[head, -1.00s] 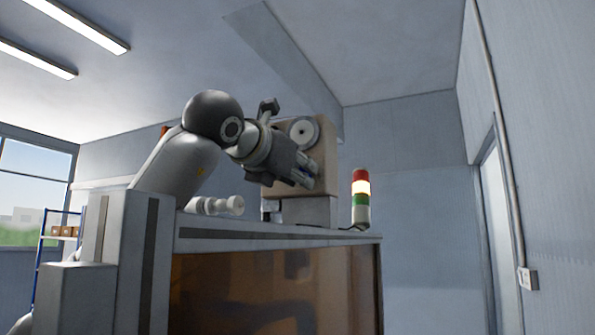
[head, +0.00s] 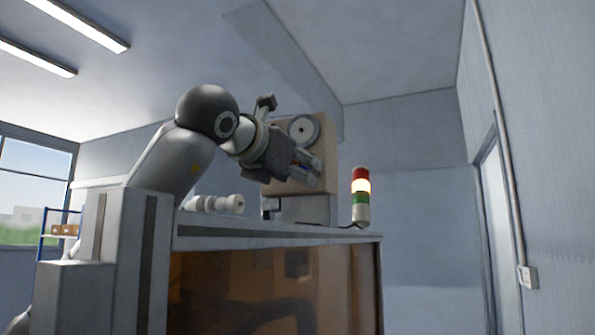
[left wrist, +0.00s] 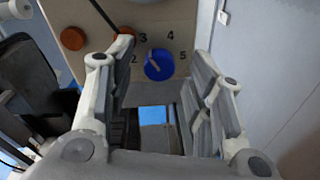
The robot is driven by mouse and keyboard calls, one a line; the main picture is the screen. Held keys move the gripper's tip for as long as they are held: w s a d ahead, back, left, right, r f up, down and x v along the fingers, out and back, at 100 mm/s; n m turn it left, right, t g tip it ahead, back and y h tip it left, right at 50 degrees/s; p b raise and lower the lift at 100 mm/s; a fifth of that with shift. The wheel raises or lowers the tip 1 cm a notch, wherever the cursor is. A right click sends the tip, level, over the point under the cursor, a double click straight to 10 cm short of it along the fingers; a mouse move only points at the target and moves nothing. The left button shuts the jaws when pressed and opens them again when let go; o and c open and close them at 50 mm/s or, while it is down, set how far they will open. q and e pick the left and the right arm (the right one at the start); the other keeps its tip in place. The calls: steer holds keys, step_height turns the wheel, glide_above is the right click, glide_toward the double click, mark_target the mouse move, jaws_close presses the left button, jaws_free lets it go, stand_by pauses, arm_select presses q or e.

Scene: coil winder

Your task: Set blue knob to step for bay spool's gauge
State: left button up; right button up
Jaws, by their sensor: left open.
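The blue knob (left wrist: 159,65) is on the beige panel in the left wrist view, with the numbers 2, 3, 4 and 5 visible around it. A pale pointer mark shows on its face, but I cannot tell surely which number it points at. My left gripper (left wrist: 162,52) is open, its fingers on either side of the knob in this view, with nothing between them. In the head view my left gripper (head: 308,166) is in front of the beige winder (head: 322,135) and hides the knob. Pale spool shapes (head: 218,204) lie on the cabinet top. My right gripper is not in view.
Two orange-brown knobs (left wrist: 72,38) are left of the blue knob. A round grey-white disc (head: 302,130) is high on the winder. A red, lit and green signal tower (head: 360,196) stands at the right of the cabinet top (head: 290,235). Space right of the cabinet looks clear.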

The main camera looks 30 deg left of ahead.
arm_select(q)
steer(key=s, duration=1.1)
steer(key=shift+r, duration=0.4)
